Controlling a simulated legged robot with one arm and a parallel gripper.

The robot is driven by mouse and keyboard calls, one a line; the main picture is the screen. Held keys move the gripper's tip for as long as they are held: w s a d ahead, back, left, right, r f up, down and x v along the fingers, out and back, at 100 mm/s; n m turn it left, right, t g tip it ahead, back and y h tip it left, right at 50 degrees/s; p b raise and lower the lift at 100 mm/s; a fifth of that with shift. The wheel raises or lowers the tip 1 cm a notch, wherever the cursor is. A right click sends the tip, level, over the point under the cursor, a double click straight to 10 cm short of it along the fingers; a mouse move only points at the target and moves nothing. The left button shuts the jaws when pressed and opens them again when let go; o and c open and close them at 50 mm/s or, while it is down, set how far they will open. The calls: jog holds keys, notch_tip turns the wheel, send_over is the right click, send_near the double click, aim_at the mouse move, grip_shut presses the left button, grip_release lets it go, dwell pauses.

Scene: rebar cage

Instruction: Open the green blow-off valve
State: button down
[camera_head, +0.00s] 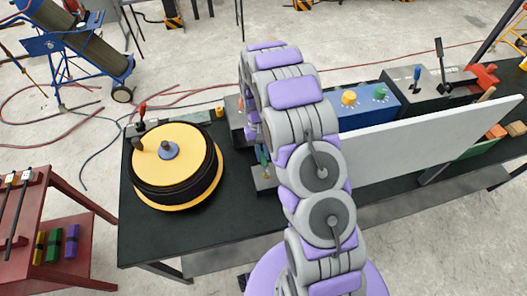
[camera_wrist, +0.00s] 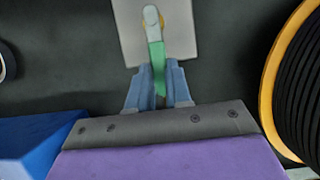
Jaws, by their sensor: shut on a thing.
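The green blow-off valve has a green lever (camera_wrist: 156,51) with a pale rounded end, set on a light grey plate (camera_wrist: 182,32) at the top middle of the wrist view. My gripper (camera_wrist: 160,68) has its blue fingers closed around the lower part of the green lever. In the head view the valve's plate (camera_head: 266,183) sits on the black bench, right of the yellow-and-black spool and partly behind my arm. The green lever also shows there (camera_head: 264,158).
The spool (camera_head: 175,166) stands close left of the valve. A blue box with yellow and green knobs (camera_head: 365,107) and a long white panel (camera_head: 430,130) stand right of my arm. A blue block (camera_wrist: 38,145) is at lower left in the wrist view. A red shelf (camera_head: 55,220) stands at far left.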

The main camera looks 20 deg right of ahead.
dwell(0.3)
jog(key=c, duration=1)
grip_release()
jog(key=shift+c, duration=0.2)
jog(key=p+v, duration=0.1)
jog(key=v, duration=1.6)
jog(key=shift+w+r, duration=0.1)
jog(key=shift+r, duration=0.05)
